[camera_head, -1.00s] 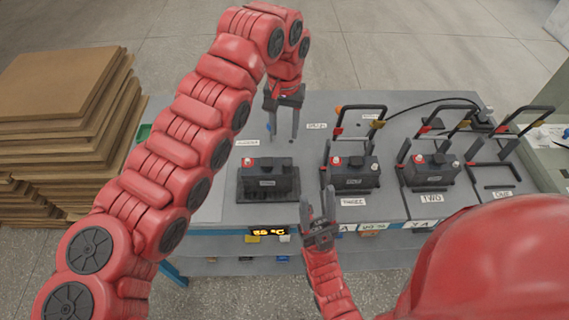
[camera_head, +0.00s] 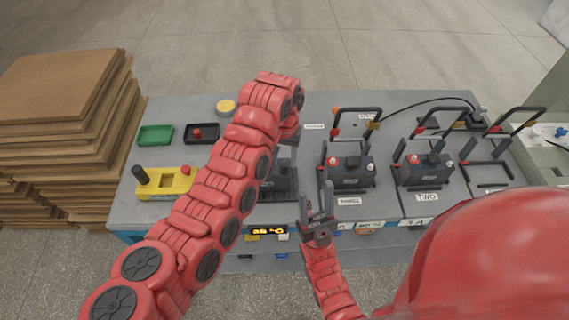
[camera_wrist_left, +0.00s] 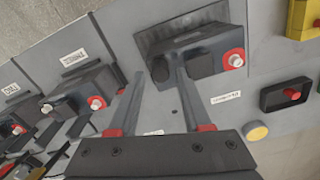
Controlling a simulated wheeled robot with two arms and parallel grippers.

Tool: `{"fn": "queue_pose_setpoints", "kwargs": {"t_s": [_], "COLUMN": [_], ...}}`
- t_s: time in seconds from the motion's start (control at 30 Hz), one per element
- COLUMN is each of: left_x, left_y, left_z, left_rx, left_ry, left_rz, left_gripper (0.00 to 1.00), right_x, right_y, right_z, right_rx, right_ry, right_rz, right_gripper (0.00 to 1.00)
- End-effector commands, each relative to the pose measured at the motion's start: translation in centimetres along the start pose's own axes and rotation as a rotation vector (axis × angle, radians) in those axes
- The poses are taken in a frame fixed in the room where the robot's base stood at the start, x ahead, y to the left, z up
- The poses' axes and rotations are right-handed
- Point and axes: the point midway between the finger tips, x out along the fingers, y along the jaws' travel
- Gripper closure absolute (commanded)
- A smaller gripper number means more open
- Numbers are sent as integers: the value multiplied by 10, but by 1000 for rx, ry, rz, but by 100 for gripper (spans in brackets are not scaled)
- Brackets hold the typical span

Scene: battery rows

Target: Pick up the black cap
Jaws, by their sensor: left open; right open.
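The black cap (camera_wrist_left: 160,68) looks like a dark round piece on one end of the near battery's top in the left wrist view. The battery (camera_wrist_left: 195,42) has a red-ringed terminal (camera_wrist_left: 233,60) at its other end. My left gripper (camera_wrist_left: 159,74) is open, with one finger on either side of the cap in that view; I cannot tell if they touch it. In the head view my left arm hides the cap and part of the battery (camera_head: 280,186). My right gripper (camera_head: 316,198) is open and empty near the bench's front edge.
More batteries with upright handle frames (camera_head: 345,172) stand to the right. At the left lie a green tray (camera_head: 155,135), a black tray (camera_head: 190,139) holding a red piece (camera_head: 197,133), a yellow box (camera_head: 166,184) and a yellow disc (camera_head: 226,106). Stacked boards (camera_head: 60,85) stand beside the bench.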

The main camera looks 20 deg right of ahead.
Motion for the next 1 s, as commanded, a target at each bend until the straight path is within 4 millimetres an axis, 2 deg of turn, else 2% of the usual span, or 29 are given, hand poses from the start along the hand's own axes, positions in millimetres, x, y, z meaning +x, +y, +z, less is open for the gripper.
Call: {"fn": "queue_pose_setpoints", "kwargs": {"t_s": [0.03, 0.17, 0.27, 0.43, 0.47, 0.7, 1.0], "left_x": [0, 20, 30, 31, 31, 31, 31], "left_y": [0, 1, 1, 0, 0, 0, 0], "left_z": [-1, -2, -3, -4, -4, -4, -4], "left_rx": [-1, 0, 0, -1, -1, -1, -1], "left_ry": [0, -2, 2, 5, 5, 5, 5], "left_rz": [-1, -1, -1, 0, 0, 0, 0], "left_gripper": [51, 51, 51, 51, 55, 98, 100], "right_x": [9, 18, 20, 18, 18, 18, 18], "right_y": [0, 1, 1, 1, 1, 1, 1], "right_z": [-2, -3, -3, -3, -3, -3, -3], "right_rx": [0, 0, 0, 0, 0, 0, 0], "right_ry": [0, 0, 0, 0, 0, 0, 0], "right_rz": [0, 0, 0, 0, 0, 0, 0], "right_gripper": [50, 50, 50, 50, 50, 50, 50]}}
